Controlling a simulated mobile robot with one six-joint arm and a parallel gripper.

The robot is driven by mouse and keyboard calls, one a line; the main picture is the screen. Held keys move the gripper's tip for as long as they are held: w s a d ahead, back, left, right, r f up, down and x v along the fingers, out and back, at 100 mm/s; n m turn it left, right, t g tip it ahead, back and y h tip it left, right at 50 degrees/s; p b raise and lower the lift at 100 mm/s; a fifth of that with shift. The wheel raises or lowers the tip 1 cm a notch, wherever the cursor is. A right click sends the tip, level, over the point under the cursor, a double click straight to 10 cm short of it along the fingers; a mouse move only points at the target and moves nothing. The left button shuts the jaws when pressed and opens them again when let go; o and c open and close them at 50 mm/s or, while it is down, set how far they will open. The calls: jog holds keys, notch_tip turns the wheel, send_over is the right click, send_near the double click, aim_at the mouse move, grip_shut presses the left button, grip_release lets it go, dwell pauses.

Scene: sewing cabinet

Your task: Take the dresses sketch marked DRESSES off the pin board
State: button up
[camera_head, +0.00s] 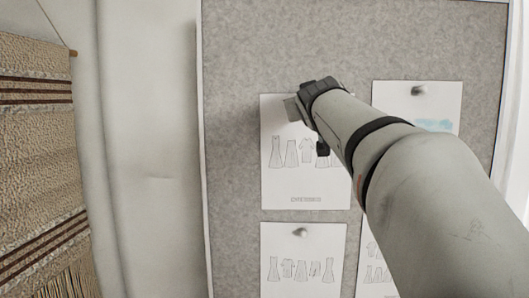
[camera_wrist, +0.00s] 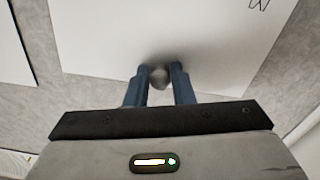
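The dresses sketch (camera_head: 285,180) is a white sheet with a row of drawn garments and a small blurred caption that looks like DRESSES. It hangs flat on the grey pin board (camera_head: 235,60). My gripper (camera_head: 291,110) is at the sheet's top edge, and my arm covers its upper right part. In the wrist view, the sheet (camera_wrist: 110,35) fills most of the upper picture. A round grey pin (camera_wrist: 158,78) sits between the two blue fingers of my gripper (camera_wrist: 160,75). The fingers are close on both sides of it. Whether they touch it is unclear.
Another sketch (camera_head: 303,280) hangs below on its own pin. A sheet with a blue patch (camera_head: 440,100) hangs to the right, and one more (camera_head: 372,270) at lower right is partly behind my arm. A woven hanging (camera_head: 35,130) is at far left. The board's left strip is bare.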

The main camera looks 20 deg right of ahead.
jog(key=c, duration=0.4)
jog(key=r, duration=0.8)
jog(key=r+p, duration=0.1)
jog(key=r, duration=0.3)
jog(key=shift+s+a, duration=0.1)
jog(key=shift+s, duration=0.2)
jog(key=b+v, duration=0.5)
jog(key=v, duration=1.4)
jog(key=shift+s+a+f, duration=0.1)
jog(key=shift+s+a, duration=0.1)
jog(key=shift+s, duration=0.05)
